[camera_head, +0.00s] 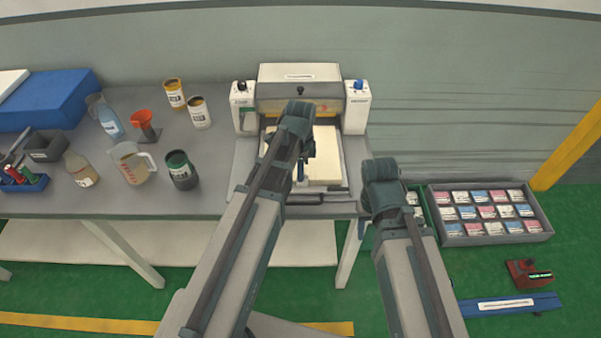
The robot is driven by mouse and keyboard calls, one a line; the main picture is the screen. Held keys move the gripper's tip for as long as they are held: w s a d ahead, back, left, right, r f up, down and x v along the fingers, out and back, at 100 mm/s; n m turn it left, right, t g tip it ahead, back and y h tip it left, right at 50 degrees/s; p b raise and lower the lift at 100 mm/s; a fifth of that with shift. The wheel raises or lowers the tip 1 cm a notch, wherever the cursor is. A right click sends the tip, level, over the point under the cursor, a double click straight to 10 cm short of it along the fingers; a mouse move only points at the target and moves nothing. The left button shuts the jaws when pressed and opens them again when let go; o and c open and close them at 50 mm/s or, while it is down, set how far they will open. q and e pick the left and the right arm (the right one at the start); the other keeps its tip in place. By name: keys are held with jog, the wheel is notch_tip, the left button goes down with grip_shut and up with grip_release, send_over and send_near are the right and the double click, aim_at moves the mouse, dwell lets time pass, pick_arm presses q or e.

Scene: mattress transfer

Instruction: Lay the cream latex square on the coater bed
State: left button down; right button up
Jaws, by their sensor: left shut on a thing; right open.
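The coater (299,83) is a white machine at the back edge of the grey table, with a flat bed (340,190) in front. The cream latex square (325,165) is at the bed, flat-looking and partly hidden behind my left arm. My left gripper (301,172) points down at the square's left part and is shut on it; the fingertips are small and partly covered. I cannot tell whether the square fully touches the bed. My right gripper (406,190) is open, right of the table's end, mostly hidden by its own wrist.
Left on the table (225,189) stand a dark green pot (181,171), a measuring jug (131,163), an orange funnel (144,120), bottles and tins. A blue box (52,98) is at the far left. A grey crate of small packs (489,240) is at right.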

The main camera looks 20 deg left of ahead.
pick_arm(q)
jog(key=c, duration=1)
grip_release()
jog(key=shift+r, duration=0.15)
notch_tip(320, 180, up, 12)
jog(key=p, duration=1.3)
jog(key=s+d+n, duration=0.3)
jog(key=s, duration=0.1)
jog(key=s+d+n, duration=0.4)
jog(key=s, duration=0.1)
jog(key=s+d+n+y, duration=0.1)
jog(key=s+d+n, duration=0.2)
jog(key=s+n, duration=0.1)
jog(key=shift+s+d+b, duration=0.25)
jog(key=shift+s+b, duration=0.05)
jog(key=shift+s, duration=0.35)
notch_tip(320, 180, down, 8)
jog(key=b, duration=0.7)
jog(key=shift+r, duration=0.25)
